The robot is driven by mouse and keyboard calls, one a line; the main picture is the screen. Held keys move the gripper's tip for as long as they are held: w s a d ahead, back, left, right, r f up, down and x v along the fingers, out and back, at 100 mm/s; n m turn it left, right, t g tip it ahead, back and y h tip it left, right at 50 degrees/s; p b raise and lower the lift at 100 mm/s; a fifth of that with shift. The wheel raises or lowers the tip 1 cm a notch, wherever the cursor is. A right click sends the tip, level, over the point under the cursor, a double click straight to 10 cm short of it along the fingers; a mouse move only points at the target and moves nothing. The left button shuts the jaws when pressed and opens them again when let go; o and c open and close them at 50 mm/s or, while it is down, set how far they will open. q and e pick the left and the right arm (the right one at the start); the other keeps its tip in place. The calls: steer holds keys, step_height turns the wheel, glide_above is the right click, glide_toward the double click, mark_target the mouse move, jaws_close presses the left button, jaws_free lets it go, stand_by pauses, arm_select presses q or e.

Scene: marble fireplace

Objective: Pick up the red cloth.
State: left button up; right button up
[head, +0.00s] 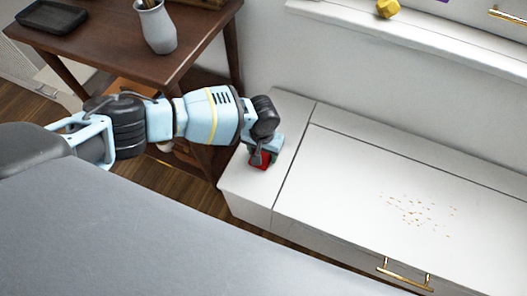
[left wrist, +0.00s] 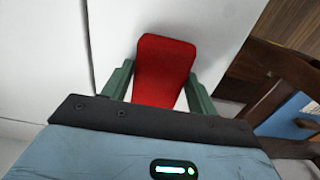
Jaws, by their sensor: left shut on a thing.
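The red cloth (head: 261,160) is at the left end of the white cabinet top, mostly hidden under my left gripper in the head view. In the left wrist view the red cloth (left wrist: 163,70) stands out between the two green fingers, over the white surface. My left gripper (head: 260,154) is shut on the red cloth; its fingers (left wrist: 158,85) touch the cloth from both sides. I cannot tell whether the cloth is clear of the surface. My right gripper is not in view.
The white cabinet (head: 340,185) has a brass handle (head: 404,274) and scattered crumbs (head: 422,212) on its top. A brown wooden table (head: 110,45) with a grey vase (head: 157,27) and a black tray (head: 48,17) stands at the upper left. A white ledge (head: 420,40) runs along the wall.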

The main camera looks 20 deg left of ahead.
mark_target(263, 155)
arm_select(q)
steer(key=shift+r, duration=0.55)
steer(key=r, duration=0.1)
steer(key=p, duration=0.1)
steer(key=r, duration=0.1)
steer(key=shift+s+d+r+p, duration=0.25)
steer(key=shift+s+r+p, duration=0.1)
steer(key=shift+s+p, duration=0.05)
steer(key=s+d+p, duration=0.1)
steer(key=s+d, duration=0.1)
steer(key=s, duration=0.2)
steer(key=s+d+p, duration=0.1)
steer(key=s+d, duration=0.1)
steer(key=s, duration=0.2)
steer(key=s+d+r+p, duration=0.1)
steer(key=s+d, duration=0.1)
steer(key=s, duration=0.2)
steer(key=shift+s+d+r, duration=0.1)
steer(key=shift+s+d, duration=0.1)
steer(key=shift+d, duration=0.05)
steer(key=shift+s+d, duration=0.25)
steer(key=shift+s, duration=0.25)
